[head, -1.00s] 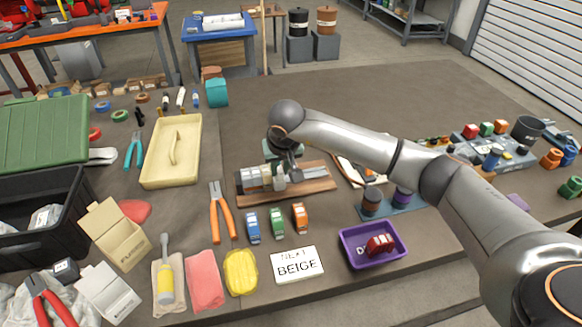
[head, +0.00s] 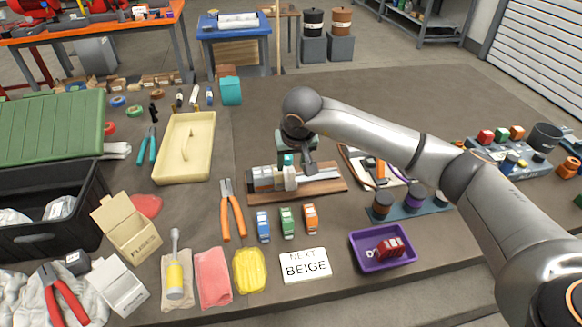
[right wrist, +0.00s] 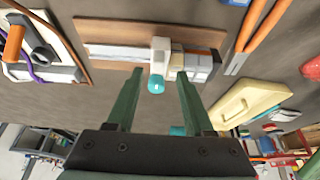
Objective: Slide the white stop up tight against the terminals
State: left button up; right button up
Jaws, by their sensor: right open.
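A wooden board (head: 330,187) carries a metal rail (head: 318,178) in the middle of the bench. A row of terminals (head: 264,179) sits at the rail's left end in the head view. The white stop (head: 290,178) stands just right of them; it also shows in the right wrist view (right wrist: 160,56) with a teal part (right wrist: 155,84) on it. I cannot tell whether a small gap is left between stop and terminals. My right gripper (right wrist: 158,88) is open, its fingers on either side of the teal part, apart from it in the picture. My left gripper is out of view.
Orange pliers (head: 233,212) lie left of the board. Several small coloured blocks, such as the green one (head: 287,221), stand in front. A purple tray (head: 383,262) and a "BEIGE" card (head: 305,265) are nearer. The bench behind the board is clear.

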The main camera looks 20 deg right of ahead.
jog(key=v, duration=0.9)
jog(key=shift+s, duration=0.1)
jog(key=shift+s, duration=0.1)
